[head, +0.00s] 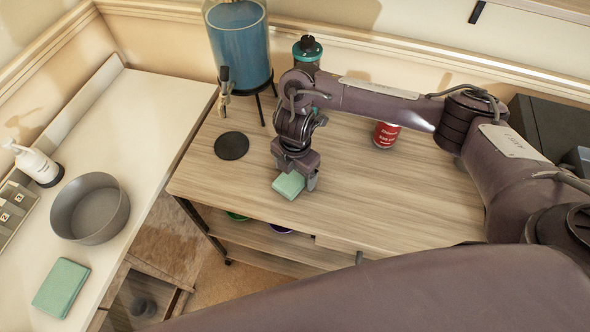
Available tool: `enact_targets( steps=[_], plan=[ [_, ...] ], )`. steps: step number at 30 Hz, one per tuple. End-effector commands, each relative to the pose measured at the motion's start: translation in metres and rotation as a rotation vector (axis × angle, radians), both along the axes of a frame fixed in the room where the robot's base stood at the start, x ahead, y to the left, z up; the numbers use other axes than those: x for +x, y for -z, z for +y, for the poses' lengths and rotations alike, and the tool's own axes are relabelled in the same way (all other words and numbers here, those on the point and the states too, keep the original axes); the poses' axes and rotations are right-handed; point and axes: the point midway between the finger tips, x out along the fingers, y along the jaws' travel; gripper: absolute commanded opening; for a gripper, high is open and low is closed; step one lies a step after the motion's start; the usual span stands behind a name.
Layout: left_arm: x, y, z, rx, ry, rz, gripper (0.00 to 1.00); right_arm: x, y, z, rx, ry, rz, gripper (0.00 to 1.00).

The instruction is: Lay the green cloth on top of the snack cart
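A small green cloth (289,185) shows at the fingertips of my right gripper (296,180), over the front part of the snack cart's wooden top (375,205). One finger lies against the cloth's right edge; the other is mostly hidden. The gripper looks shut on the cloth. I cannot tell whether the cloth touches the cart top. A second folded green cloth (62,288) lies flat on the white counter at the left. My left gripper is not in view.
On the cart stand a blue drink dispenser (240,45), a black round coaster (231,146), a red can (386,134) and a teal-and-black container (307,50). A grey bowl (90,208) and a soap bottle (38,163) stand on the white counter (130,150). The cart's front middle is clear.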

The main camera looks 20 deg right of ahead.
Motion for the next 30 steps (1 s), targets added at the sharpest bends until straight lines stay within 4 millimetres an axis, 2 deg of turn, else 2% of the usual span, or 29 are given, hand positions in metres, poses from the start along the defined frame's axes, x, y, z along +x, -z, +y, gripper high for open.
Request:
enact_targets(
  steps=[8, 11, 21, 25, 30],
  plan=[
    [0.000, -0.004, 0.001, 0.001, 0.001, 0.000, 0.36, 0.001, -0.008, 0.000, 0.000, 0.000, -0.002, 0.83],
    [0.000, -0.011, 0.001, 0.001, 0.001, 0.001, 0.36, 0.002, -0.023, 0.000, -0.001, -0.002, -0.006, 0.83],
    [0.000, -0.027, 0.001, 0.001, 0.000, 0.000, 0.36, 0.002, -0.094, -0.001, -0.002, -0.001, -0.006, 0.83],
    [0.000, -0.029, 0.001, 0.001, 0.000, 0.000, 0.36, 0.001, -0.111, 0.000, -0.001, -0.001, -0.004, 0.83],
    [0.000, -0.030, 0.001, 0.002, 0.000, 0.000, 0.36, 0.001, -0.122, 0.000, 0.000, 0.000, -0.001, 0.83]
  ],
)
